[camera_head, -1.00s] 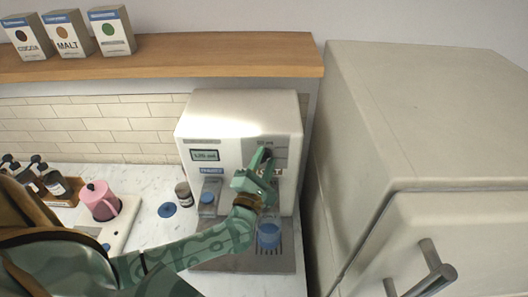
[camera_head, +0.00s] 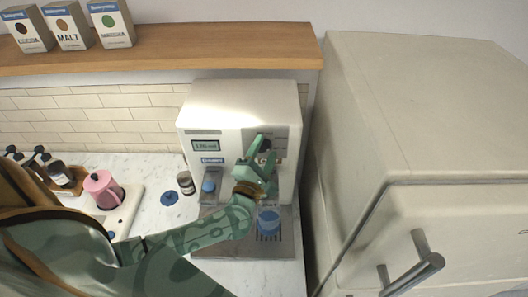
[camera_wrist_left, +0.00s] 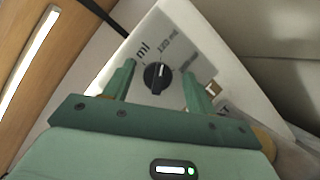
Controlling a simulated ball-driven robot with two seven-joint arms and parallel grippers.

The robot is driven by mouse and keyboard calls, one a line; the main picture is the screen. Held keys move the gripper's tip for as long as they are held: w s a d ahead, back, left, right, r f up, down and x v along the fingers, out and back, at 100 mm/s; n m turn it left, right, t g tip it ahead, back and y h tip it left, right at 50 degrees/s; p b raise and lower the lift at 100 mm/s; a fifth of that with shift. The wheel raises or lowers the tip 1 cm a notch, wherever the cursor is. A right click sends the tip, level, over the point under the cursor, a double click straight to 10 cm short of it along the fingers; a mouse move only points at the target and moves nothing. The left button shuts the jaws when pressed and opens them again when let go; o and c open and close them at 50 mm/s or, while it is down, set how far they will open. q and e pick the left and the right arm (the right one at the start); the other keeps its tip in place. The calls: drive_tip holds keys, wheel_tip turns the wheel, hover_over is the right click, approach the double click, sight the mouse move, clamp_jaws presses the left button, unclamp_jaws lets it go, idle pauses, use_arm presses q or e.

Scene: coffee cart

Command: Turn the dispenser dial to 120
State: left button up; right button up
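The white dispenser (camera_head: 232,105) stands against the tiled wall, with a small display (camera_head: 206,146) whose digits are too small to read surely. Its round black dial (camera_wrist_left: 157,77) is on the front panel; a pale mark on it points toward the upper part of the wrist picture, near the printed "120 ml". My left gripper (camera_head: 264,151) is at the panel, partly covering the dial in the head view. In the left wrist view its fingers (camera_wrist_left: 160,76) are open, one on each side of the dial, with gaps visible. My right gripper is in neither view.
A large pale cabinet with metal handles (camera_head: 425,262) is close on the right. A wooden shelf (camera_head: 180,49) with several boxes is above. A pink pitcher (camera_head: 103,188) stands at left.

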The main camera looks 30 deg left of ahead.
use_arm(q)
drive_tip(key=b+v, duration=0.4)
drive_tip(key=v, duration=1.2)
drive_tip(key=shift+s, duration=0.15)
